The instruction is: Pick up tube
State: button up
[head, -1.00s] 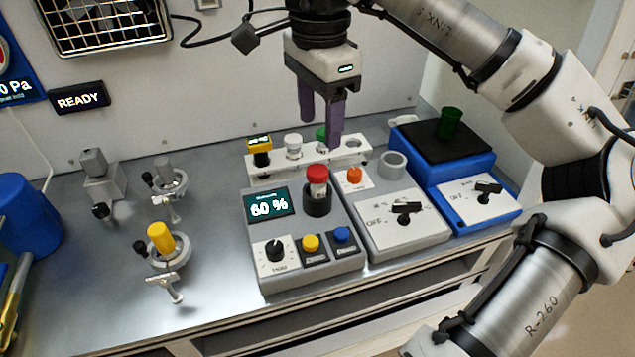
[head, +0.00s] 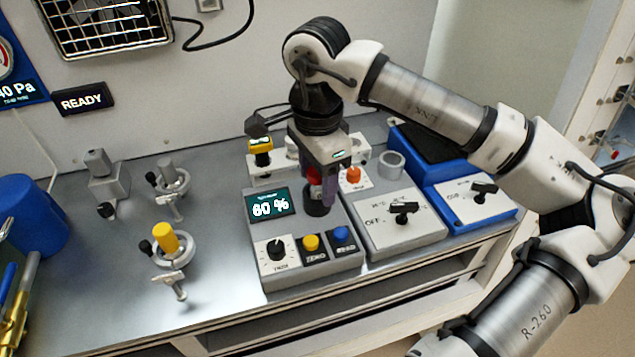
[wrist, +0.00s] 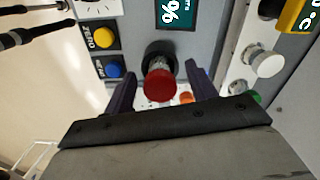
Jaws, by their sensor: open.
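The red-capped tube (head: 314,174) stands upright in the dark well of the grey reader box (head: 266,228), whose screen says 60 %. In the wrist view its red cap (wrist: 159,85) faces me between my two fingers. My gripper (head: 319,196) points down over the tube, with its purple fingers on either side of it. It is open, and a gap shows at each side of the cap in the wrist view. In the head view the fingers hide part of the tube.
Grey and blue boxes with switches (head: 404,207) stand to the right. Clamp stands, one with a yellow cap (head: 165,237), are on the left.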

jog(key=shift+c, duration=0.5)
jog(key=c, duration=1)
jog(key=shift+c, duration=0.2)
